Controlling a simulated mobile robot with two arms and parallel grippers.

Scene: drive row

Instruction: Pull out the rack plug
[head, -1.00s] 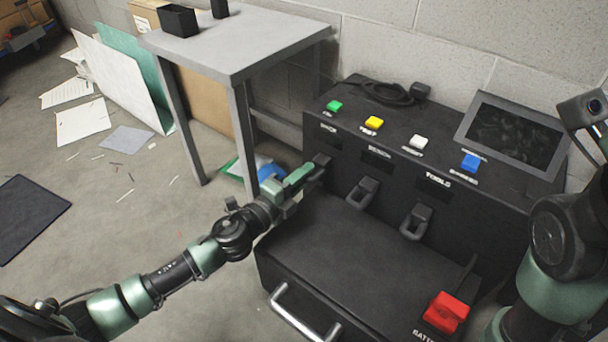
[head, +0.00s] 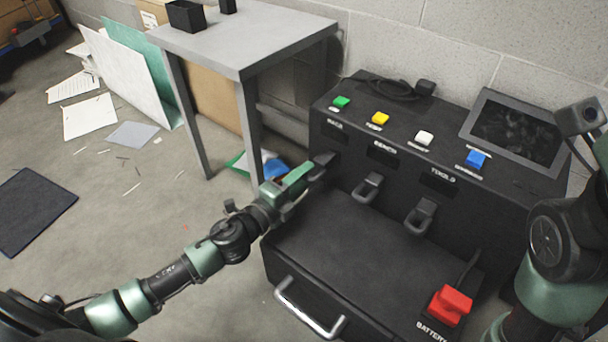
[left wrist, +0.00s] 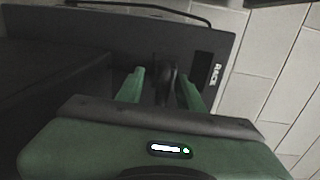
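The rack plug (head: 324,160) is a dark handle at the left end of the black panel's front, below the green button. In the left wrist view the plug (left wrist: 167,84) stands beside the RACK label, between my two green fingers. My left gripper (head: 304,173) reaches it from the front left. In the left wrist view the gripper (left wrist: 161,88) is open around the plug, with a gap visible on the left side. The finger tips partly hide the plug in the head view. My right arm is at the right edge; its gripper does not show.
Bench plug (head: 367,188) and tools plug (head: 420,216) sit to the right on the panel. A red battery connector (head: 451,306) stands on the lower black box (head: 375,255), which has a metal handle (head: 308,310). A grey table (head: 250,40) stands behind left.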

